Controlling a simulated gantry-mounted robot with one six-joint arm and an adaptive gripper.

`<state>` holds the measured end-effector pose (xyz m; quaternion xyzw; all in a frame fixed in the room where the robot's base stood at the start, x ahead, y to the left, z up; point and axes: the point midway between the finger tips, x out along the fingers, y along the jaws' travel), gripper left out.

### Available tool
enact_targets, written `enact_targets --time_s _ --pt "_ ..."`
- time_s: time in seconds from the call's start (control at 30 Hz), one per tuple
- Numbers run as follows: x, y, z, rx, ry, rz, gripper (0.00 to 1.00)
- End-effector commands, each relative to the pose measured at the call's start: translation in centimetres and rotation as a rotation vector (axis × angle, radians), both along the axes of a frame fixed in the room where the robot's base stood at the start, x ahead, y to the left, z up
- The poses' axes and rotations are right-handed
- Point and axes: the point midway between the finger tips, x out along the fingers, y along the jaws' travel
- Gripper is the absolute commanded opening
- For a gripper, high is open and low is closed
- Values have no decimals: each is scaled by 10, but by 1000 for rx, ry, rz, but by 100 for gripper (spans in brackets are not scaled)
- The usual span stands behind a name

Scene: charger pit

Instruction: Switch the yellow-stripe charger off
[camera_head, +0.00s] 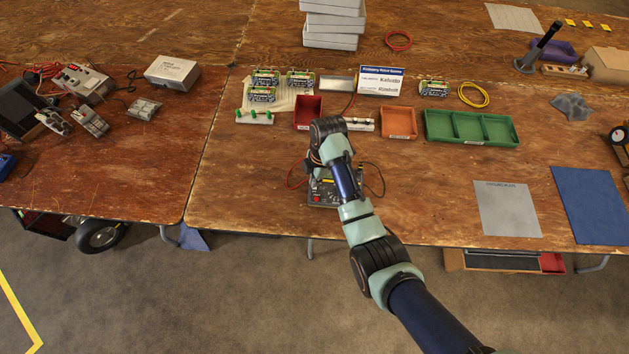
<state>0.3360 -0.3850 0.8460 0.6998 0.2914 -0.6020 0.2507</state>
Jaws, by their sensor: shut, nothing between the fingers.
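A dark charger (324,197) lies on the front part of the wooden table, with a red button on its lower left and a small yellow mark on its face. A red lead runs from its left side and a black lead from its right. My arm reaches over it from the lower right and covers its right half. My gripper (314,167) points down at the charger's back left edge and is shut, with nothing seen in it. The fingertips are small and partly hidden by my wrist, so I cannot tell whether they touch the charger.
A grey sheet (507,209) and blue mat (592,204) lie right. The left table holds a grey powered box (82,80).

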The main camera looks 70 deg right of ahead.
Motion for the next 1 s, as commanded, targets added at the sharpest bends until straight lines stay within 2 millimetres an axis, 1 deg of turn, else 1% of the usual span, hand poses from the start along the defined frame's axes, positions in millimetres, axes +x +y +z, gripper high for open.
enact_targets --time_s 1.0 --pt "0 0 -14 0 0 0 0"
